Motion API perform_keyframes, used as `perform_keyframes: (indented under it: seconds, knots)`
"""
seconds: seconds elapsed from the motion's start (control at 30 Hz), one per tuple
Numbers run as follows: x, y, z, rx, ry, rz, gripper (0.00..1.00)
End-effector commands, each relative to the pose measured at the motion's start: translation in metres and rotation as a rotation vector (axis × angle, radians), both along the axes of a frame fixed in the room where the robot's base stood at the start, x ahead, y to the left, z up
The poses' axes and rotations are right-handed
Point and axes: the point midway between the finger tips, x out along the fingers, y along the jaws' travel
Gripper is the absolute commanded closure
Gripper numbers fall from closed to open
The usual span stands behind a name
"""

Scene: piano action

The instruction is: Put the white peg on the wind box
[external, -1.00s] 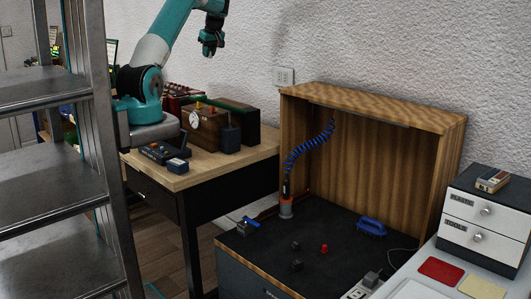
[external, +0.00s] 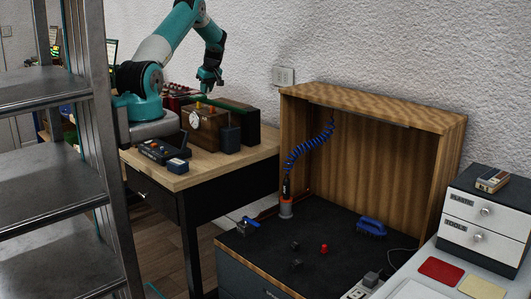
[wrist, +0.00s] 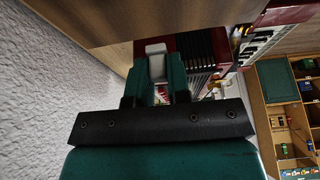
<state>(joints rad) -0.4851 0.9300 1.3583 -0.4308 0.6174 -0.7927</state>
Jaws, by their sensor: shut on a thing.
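My gripper (external: 208,85) is at the back of the wooden table, just above the far side of the brown wooden box with a round white gauge, which looks like the wind box (external: 208,137). In the wrist view, my gripper (wrist: 157,80) is shut on the white peg (wrist: 156,49), a pale block-like piece between the green fingers. The peg is too small to make out in the external view. Small yellow-orange pegs stand on top of the box. I cannot tell whether the white peg touches anything.
A dark box with a green top (external: 238,112) stands beside and behind the wind box. A dark speaker-like block (external: 230,140) and a control panel (external: 163,151) are in front. A red accordion-like thing (wrist: 188,42) shows in the wrist view. A metal shelf (external: 60,150) stands at left.

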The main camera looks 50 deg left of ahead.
Motion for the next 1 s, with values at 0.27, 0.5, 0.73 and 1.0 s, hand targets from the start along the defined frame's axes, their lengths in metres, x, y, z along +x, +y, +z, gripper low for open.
perform_keyframes:
  seconds: [0.27,0.5,0.73,1.0]
  knots:
    - [-0.001,0.0,-0.035,-0.001,0.002,0.001,1.0]
    - [0.0,0.0,-0.037,-0.001,0.002,0.0,1.0]
    - [0.0,0.0,-0.038,-0.001,0.002,0.0,0.57]
    - [0.0,0.0,-0.035,-0.001,0.001,-0.001,0.57]
